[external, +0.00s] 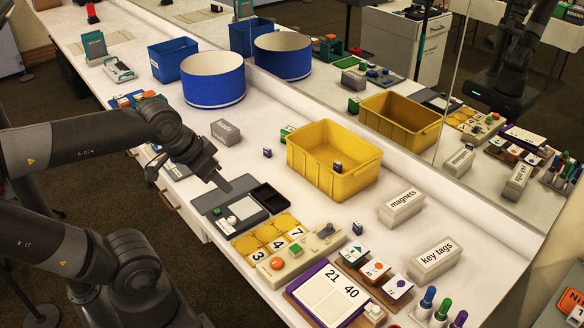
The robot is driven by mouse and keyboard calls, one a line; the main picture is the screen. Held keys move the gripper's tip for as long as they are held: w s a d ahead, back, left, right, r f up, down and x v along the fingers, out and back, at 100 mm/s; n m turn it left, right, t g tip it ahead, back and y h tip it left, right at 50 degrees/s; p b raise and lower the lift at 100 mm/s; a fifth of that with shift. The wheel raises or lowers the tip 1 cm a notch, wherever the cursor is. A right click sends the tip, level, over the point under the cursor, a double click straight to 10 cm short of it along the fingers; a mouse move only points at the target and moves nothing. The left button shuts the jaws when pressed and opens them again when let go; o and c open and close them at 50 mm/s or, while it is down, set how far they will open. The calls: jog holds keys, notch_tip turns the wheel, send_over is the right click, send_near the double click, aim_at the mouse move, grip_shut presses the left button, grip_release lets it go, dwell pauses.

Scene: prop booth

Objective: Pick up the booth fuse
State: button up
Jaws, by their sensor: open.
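I cannot tell for certain which item is the booth fuse.
A yellow bin (310,160), a blue drum (212,82) and a blue box (170,55) stand behind. Boxes labelled magnets (400,208) and key tags (434,262) stand at right. A button console (290,258) is in front. A mirror along the back repeats everything.

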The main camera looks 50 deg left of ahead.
jog(key=w+d+r+g, duration=0.1)
jog(key=w+d+g, duration=0.1)
jog(key=w, duration=1)
jog(key=m+g, duration=0.3)
jog(key=g, duration=0.1)
send_over(358, 224)
jog(key=f, duration=2.6)
jog(key=shift+d+f, duration=0.2)
jog(key=shift+d, duration=0.15)
jog(key=shift+a+f, duration=0.15)
jog(key=shift+f, duration=1.2)
jog(key=shift+a+f, duration=0.15)
jog(key=shift+f, duration=1.2)
jog(key=shift+c, duration=0.3)
jog(key=c, duration=1)
